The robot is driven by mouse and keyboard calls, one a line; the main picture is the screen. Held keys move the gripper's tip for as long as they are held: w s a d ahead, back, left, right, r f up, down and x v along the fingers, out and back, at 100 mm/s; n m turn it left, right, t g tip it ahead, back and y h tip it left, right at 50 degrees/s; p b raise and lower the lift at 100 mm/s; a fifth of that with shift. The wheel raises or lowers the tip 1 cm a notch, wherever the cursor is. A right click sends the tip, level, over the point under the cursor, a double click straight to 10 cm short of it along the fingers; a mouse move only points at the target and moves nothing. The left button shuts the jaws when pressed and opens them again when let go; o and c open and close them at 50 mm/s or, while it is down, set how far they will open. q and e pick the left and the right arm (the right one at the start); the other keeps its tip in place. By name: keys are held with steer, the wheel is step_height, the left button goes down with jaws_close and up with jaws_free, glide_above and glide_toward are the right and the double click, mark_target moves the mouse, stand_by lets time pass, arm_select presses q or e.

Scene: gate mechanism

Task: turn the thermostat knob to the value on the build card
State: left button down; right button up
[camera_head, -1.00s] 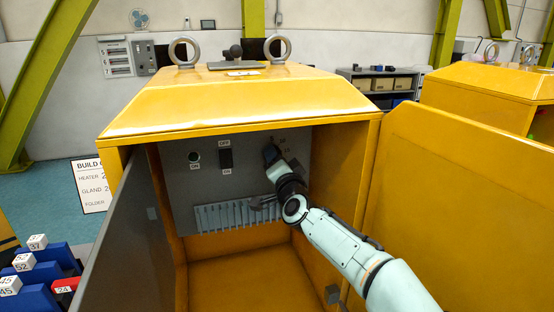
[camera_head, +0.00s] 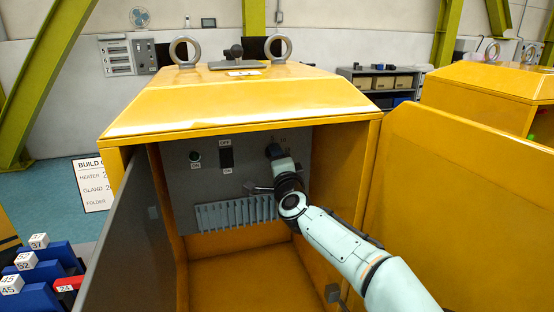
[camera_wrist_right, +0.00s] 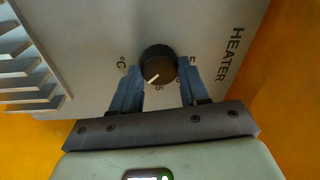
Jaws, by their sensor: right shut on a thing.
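The thermostat knob (camera_wrist_right: 159,64) is round and black with a white pointer line, beside the word HEATER on the grey panel (camera_head: 205,185). In the right wrist view its pointer is toward the lower left, between the °C mark and a partly hidden number ending in 5. My right gripper (camera_wrist_right: 160,88) is shut on the knob, one finger on each side; its fingers hide parts of the scale. In the head view the right gripper (camera_head: 274,152) covers the knob.
The yellow cabinet (camera_head: 240,104) encloses the panel, with a grey open door (camera_head: 125,240) at left and a yellow one (camera_head: 460,190) at right. A black switch (camera_head: 226,157), a green button (camera_head: 195,156) and grey vent fins (camera_head: 235,214) sit near the knob.

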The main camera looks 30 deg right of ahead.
steer(key=shift+r, duration=0.1)
steer(key=o, duration=1.1)
steer(key=shift+c, duration=0.2)
steer(key=b+v, duration=0.2)
steer(key=v, duration=1.1)
steer(key=shift+s, duration=0.2)
